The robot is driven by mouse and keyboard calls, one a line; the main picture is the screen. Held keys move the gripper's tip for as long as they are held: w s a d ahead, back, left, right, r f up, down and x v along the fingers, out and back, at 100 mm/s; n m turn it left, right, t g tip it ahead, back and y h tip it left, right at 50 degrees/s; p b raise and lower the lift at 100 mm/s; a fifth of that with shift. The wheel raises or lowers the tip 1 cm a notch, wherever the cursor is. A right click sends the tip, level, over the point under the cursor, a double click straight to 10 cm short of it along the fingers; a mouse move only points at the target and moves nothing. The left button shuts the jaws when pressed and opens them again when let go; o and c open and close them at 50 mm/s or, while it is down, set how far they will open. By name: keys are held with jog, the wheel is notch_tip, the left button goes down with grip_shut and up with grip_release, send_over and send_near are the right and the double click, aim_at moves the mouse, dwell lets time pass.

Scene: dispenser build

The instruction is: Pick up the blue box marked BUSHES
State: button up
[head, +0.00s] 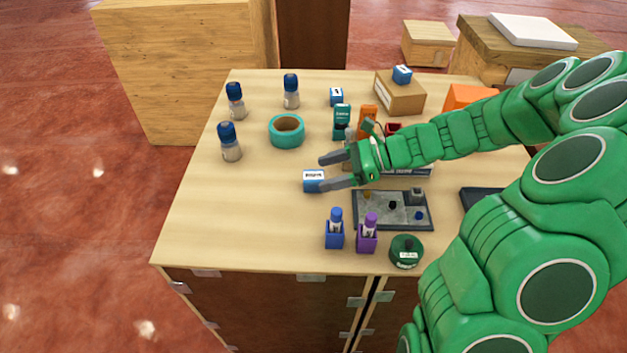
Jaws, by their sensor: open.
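A small blue box (313,186) with a white label on top lies on the table, left of the middle. The label's dark print is too small to read surely, but it may be BUSHES. My gripper (321,173) reaches in from the right with its two grey fingers apart. The fingertips are at the box's right side, one toward the far side and one overlapping its near right corner. I cannot tell whether they touch it. The gripper holds nothing that I can see.
A teal ring (287,131) and several blue-capped bottles (231,148) stand at the left. A grey tray (385,222) with small parts, a blue holder (335,239), a purple holder (367,241) and a green round container (406,252) are nearer. The front-left tabletop (235,225) is clear.

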aim_at(313, 175)
jog(key=x, duration=0.4)
jog(key=shift+s+a, duration=0.1)
jog(key=shift+a, duration=0.05)
jog(key=c, duration=1.1)
jog(key=shift+r, duration=0.1)
jog(key=shift+r, duration=0.4)
notch_tip(313, 175, up, 2)
jog(key=shift+r, duration=0.1)
jog(key=s+d+r, duration=0.1)
jog(key=s+r, duration=0.2)
jog(key=s, duration=0.1)
jog(key=s+d+r, duration=0.2)
jog(key=s+r, duration=0.1)
jog(key=s, duration=0.2)
jog(key=s+d+r, duration=0.1)
jog(key=s+r, duration=0.3)
jog(key=shift+s+d, duration=0.15)
jog(key=shift+d, duration=0.05)
